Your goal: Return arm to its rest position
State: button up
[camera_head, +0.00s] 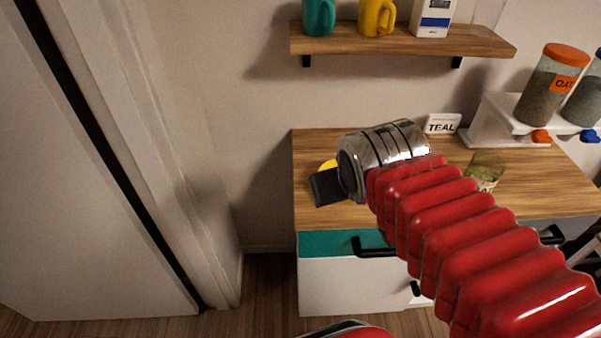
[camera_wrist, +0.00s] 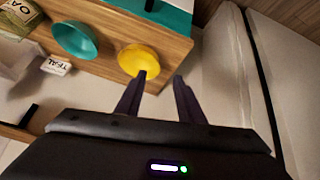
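My red, ribbed arm (camera_head: 455,235) reaches up and left from the lower right in the head view. Its silver wrist is over the left part of the wooden counter (camera_head: 415,207). My dark gripper (camera_wrist: 160,76) shows in the wrist view with its two fingers apart and nothing between them. In the head view its fingertips are hidden. A yellow bowl (camera_wrist: 138,61) lies on the counter beyond the left fingertip; whether they touch cannot be told. In the head view only a yellow sliver (camera_head: 328,164) shows behind the gripper.
A teal bowl (camera_wrist: 75,40) sits beside the yellow one. A TEAL sign (camera_head: 442,124), a jar (camera_head: 487,170) and a white stand (camera_head: 497,122) with canisters are to the right. A shelf (camera_head: 400,42) with mugs hangs above. A white door (camera_head: 95,200) is left.

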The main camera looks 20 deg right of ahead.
jog(key=s+a+f+g+y, duration=0.1)
jog(key=s+a+y, duration=0.1)
jog(key=s+a, duration=0.2)
jog(key=shift+a+n, duration=0.3)
jog(key=shift+a, duration=0.55)
jog(key=shift+o, duration=0.5)
jog(key=shift+d, duration=0.2)
